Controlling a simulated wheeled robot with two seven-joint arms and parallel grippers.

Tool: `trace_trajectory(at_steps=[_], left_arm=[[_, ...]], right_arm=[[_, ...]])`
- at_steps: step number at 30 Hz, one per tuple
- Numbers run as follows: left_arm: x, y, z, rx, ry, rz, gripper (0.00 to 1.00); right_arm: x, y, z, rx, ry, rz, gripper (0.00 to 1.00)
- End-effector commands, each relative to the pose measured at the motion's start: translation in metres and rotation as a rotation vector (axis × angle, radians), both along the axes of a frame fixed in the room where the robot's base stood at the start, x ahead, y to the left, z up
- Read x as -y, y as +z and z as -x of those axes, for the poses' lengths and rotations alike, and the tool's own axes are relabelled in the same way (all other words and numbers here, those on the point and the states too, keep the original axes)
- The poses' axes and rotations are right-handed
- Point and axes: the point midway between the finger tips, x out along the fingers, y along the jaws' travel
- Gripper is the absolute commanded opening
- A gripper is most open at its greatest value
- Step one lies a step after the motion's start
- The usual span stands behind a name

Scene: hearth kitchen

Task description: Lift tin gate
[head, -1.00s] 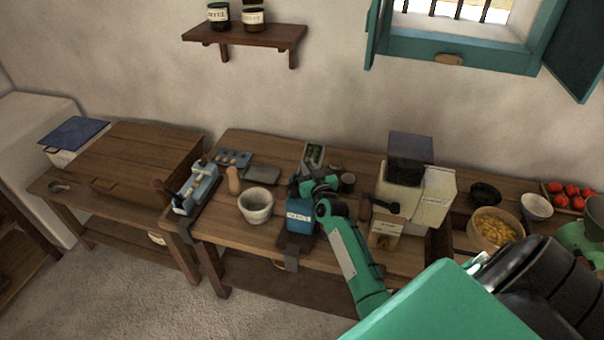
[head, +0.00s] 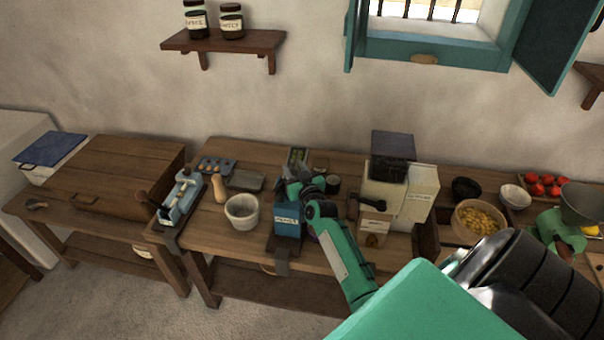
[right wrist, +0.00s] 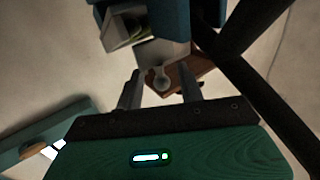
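A blue labelled tin (head: 287,222) stands on the middle table, with a grey piece hanging from its front at the table edge. My right gripper (head: 298,187) is at the top of the tin and partly hides it. In the right wrist view, the fingers of my right gripper (right wrist: 160,92) are apart. A small pale grey knob (right wrist: 161,78) on a grey plate (right wrist: 168,52) appears between or just beyond the fingertips. I cannot tell whether they touch it. A blue surface (right wrist: 208,12) is at the top. The left gripper is out of view.
A stone mortar (head: 241,212) and a blue tool (head: 182,197) stand left of the tin. A labelled box (head: 374,229), a cream mill (head: 410,195) and a bowl of yellow pieces (head: 479,218) stand to the right. My right arm covers the table's front right.

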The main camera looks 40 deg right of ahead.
Motion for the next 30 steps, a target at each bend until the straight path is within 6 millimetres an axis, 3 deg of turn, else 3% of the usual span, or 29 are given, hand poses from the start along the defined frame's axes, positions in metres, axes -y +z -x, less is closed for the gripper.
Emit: trace_trajectory(at_steps=[12,18,30], left_arm=[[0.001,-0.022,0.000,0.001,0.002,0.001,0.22],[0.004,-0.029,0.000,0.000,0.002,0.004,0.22],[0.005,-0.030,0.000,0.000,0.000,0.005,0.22]], right_arm=[[-0.020,-0.004,0.071,-0.002,0.000,-0.001,0.38],[-0.028,-0.003,0.097,-0.002,0.000,0.000,0.38],[-0.030,0.000,0.108,-0.001,0.000,0.000,0.38]])
